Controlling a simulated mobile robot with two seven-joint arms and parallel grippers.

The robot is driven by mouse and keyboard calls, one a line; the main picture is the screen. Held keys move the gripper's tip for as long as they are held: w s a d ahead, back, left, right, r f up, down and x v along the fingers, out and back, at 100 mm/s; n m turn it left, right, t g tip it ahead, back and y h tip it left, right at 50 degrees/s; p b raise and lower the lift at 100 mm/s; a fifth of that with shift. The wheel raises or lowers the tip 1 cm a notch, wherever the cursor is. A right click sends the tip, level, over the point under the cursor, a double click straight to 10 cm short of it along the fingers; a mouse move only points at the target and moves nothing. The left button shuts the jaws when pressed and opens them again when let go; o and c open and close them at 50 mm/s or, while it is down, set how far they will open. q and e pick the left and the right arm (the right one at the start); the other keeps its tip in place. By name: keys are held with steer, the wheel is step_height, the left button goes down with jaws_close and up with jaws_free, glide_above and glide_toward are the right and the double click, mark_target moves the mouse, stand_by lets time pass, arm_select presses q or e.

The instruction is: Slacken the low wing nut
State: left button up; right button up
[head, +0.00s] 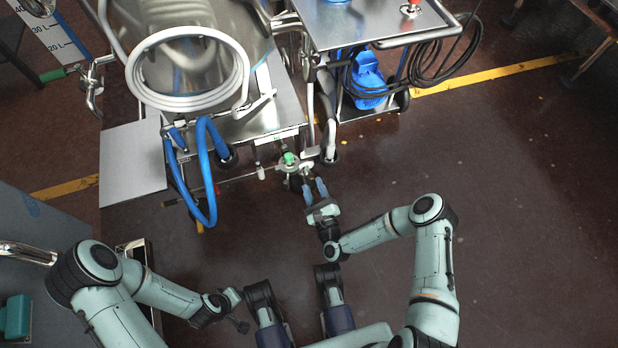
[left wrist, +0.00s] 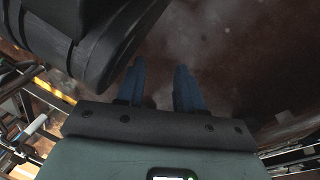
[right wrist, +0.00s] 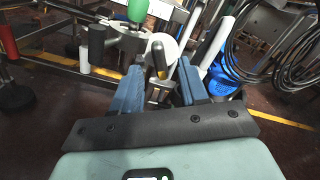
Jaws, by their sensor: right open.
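My right gripper (head: 314,187) is open at the foot of the steel tank's trolley, its blue fingers pointing at the low pipework. In the right wrist view the right gripper (right wrist: 160,66) has a narrow dark and brass-coloured upright part (right wrist: 158,58) showing between its fingers, with a pale round face behind it. This looks like the low wing nut and its clamp, but I cannot tell its exact shape or whether a finger touches it. A green-topped valve (head: 290,158) sits beside it. My left gripper (left wrist: 160,70) is open and empty over the floor.
A blue hose (head: 204,175) loops down left of the valve. A steel cart (head: 352,28) with a blue pump (head: 369,82) and coiled black cable (head: 440,62) stands at the back right. The dark floor (head: 530,190) at right is clear.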

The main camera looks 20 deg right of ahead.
mark_target(309, 177)
arm_select(q)
steer(key=shift+s+a+f+g+b, duration=0.15)
steer(key=shift+s+f+g+b, duration=0.3)
steer(key=shift+s+f, duration=0.55)
arm_select(e)
steer(key=shift+w+a, duration=0.1)
steer(key=shift+w, duration=2.05)
arm_select(q)
steer(key=shift+s+r, duration=0.1)
steer(key=shift+r, duration=0.05)
arm_select(e)
jaws_close()
